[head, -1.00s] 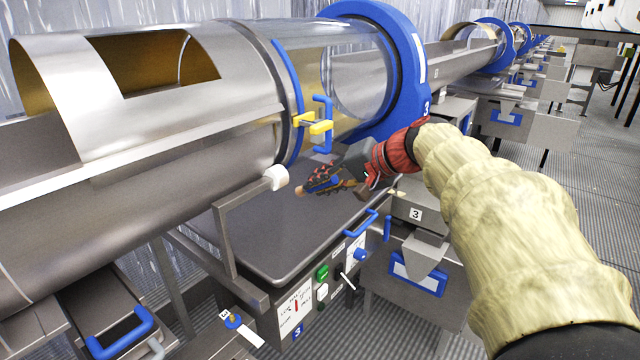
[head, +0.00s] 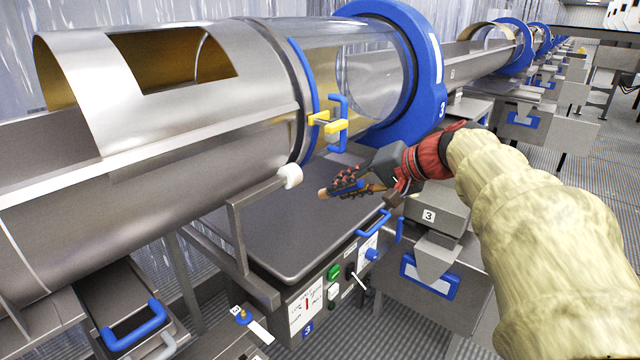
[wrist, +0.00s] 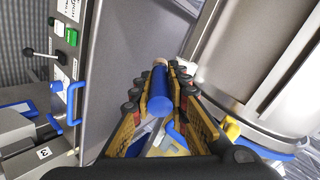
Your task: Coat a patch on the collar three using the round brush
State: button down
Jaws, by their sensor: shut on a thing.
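Collar three is the big blue ring (head: 428,75) marked 3 around the right end of the clear drum in the head view. My gripper (head: 352,188) is below and left of the collar, above the grey tabletop, apart from the ring. It is shut on the round brush, whose blue handle (wrist: 160,98) lies between the fingers in the wrist view. The brush's tan tip (head: 323,193) points left in the head view, away from the collar. The fingers hide part of the brush.
The steel drum (head: 200,110) with a cut-out fills the left. A yellow latch (head: 330,124) and blue handle sit on the clear section above my gripper. The grey tabletop (head: 290,235) below is bare. A control panel (head: 335,290) is on its front.

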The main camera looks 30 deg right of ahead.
jog(key=shift+w, duration=0.15)
jog(key=shift+w+a+p, duration=0.2)
jog(key=shift+w+a, duration=0.2)
jog(key=shift+w, duration=0.7)
jog(key=shift+w+a+p, duration=0.15)
jog(key=shift+w+a, duration=0.3)
jog(key=shift+w, duration=0.7)
jog(key=shift+w+a+p, duration=0.2)
jog(key=shift+w+a, duration=0.2)
jog(key=shift+w, duration=0.7)
jog(key=shift+w+a, duration=0.25)
jog(key=shift+w, duration=0.5)
jog(key=shift+d, duration=0.1)
jog(key=shift+w+d, duration=0.35)
jog(key=shift+d, duration=0.55)
jog(key=shift+w+d, duration=0.3)
jog(key=shift+d, duration=0.6)
jog(key=shift+a, duration=0.1)
jog(key=a, duration=0.2)
jog(key=s+a, duration=0.1)
jog(key=shift+s+a+b, duration=0.15)
jog(key=shift+a+b, duration=0.15)
jog(key=shift+a, duration=0.05)
